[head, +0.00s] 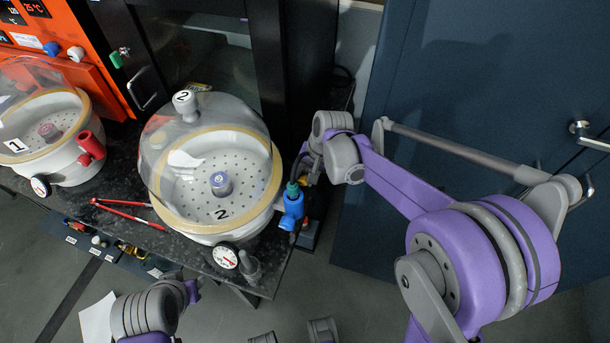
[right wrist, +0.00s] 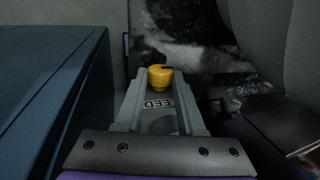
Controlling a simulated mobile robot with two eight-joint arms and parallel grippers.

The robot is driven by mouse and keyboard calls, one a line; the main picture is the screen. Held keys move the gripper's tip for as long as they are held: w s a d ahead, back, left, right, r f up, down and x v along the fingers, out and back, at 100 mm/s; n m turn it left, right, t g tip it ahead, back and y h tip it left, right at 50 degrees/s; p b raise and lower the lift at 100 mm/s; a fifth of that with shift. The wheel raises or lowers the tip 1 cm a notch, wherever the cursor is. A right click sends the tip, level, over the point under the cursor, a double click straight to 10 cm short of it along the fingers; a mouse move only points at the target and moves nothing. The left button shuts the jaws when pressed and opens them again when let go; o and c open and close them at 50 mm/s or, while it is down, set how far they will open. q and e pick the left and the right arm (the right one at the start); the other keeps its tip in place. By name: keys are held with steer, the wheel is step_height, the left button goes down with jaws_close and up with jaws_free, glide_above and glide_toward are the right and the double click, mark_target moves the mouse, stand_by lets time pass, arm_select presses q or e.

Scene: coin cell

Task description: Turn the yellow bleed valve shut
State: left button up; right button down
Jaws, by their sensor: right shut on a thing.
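The yellow bleed valve (right wrist: 159,77) shows in the right wrist view as a rounded yellow knob. My right gripper (right wrist: 158,88) is shut on it, with one grey finger on each side. A pale label, partly hidden and reading "EED", lies between the fingers below the knob. In the head view my right gripper (head: 310,168) is beside the right side of dome 2, mostly hidden behind my wrist links; a small speck of yellow shows there. The valve's turn angle cannot be told. My left arm's end (head: 190,290) is low at the bottom left, its fingers not visible.
Glass-domed chamber 2 (head: 212,150) stands close left of my right gripper, with a blue valve (head: 291,207) and a gauge (head: 225,257). Chamber 1 (head: 45,130) has a red handle. Red tongs (head: 125,212) lie on the dark counter. A blue cabinet (head: 480,90) is at right.

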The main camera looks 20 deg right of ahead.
steer(key=shift+a+g+h, duration=0.1)
steer(key=shift+g+h, duration=0.2)
steer(key=shift+h, duration=0.2)
steer(key=c, duration=0.5)
jaws_free()
steer(key=r, duration=0.3)
steer(key=d+r, duration=0.1)
steer(key=r, duration=0.3)
steer(key=s+r+p, duration=0.1)
steer(key=r, duration=0.2)
steer(key=shift+d+r, duration=0.35)
steer(key=s+d+n+t+p, duration=0.1)
steer(key=s+n, duration=0.1)
steer(key=s, duration=0.4)
steer(key=s+d+n+t+h+p, duration=0.1)
steer(key=s+n+p, duration=0.1)
steer(key=s, duration=0.5)
steer(key=s+n+t+p, duration=0.1)
steer(key=s+n+t, duration=0.1)
steer(key=s, duration=0.4)
steer(key=shift+s+d+f+n+h, duration=0.3)
steer(key=shift+s+d+f+n, duration=0.1)
